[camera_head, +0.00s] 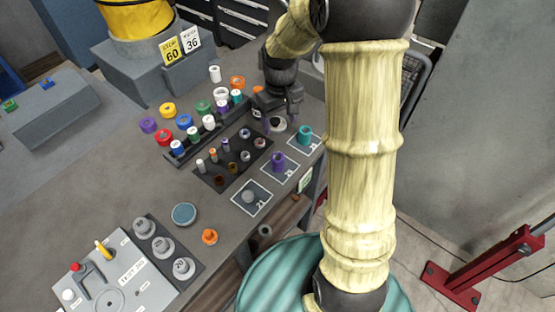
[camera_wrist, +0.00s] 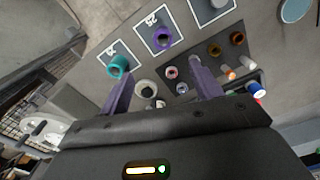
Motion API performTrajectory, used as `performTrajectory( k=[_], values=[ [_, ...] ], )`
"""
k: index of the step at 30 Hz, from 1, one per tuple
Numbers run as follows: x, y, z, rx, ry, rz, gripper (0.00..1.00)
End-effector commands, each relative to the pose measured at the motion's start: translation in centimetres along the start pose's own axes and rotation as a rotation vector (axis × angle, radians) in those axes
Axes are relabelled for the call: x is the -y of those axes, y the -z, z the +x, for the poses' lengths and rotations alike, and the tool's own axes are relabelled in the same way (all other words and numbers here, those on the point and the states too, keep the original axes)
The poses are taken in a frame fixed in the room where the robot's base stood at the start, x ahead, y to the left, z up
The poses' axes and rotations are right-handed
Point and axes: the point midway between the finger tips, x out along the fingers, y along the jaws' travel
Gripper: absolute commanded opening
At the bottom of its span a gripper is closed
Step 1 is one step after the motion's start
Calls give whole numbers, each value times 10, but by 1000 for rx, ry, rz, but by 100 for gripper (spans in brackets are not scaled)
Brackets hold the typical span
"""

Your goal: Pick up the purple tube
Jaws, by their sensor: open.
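The purple tube (camera_head: 278,161) stands upright on a white-outlined, numbered square at the right side of the table. It also shows in the wrist view, where the purple tube (camera_wrist: 162,38) is seen from above, beyond my fingertips. My gripper (camera_head: 274,118) is over the back right of the table, behind the purple tube in the head view. In the wrist view my gripper (camera_wrist: 160,80) has its two purple-grey fingers wide apart, with nothing held between them. The tube is clear of both fingers.
A teal tube (camera_head: 304,134) stands on the square beside the purple tube. A white piece (camera_head: 250,197) is on the other neighbouring square. A dark tray (camera_head: 210,180) of small tubes lies left. A rack, coloured rings and a grey control box (camera_head: 115,275) share the table.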

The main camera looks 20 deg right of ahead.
Motion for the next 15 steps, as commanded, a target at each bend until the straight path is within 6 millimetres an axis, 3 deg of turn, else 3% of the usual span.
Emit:
performTrajectory(
  k=[8, 15],
  values=[
    [0, -1, 4, 1, 0, 1, 64],
    [1, -1, 38, 4, 1, -1, 64]
  ],
)
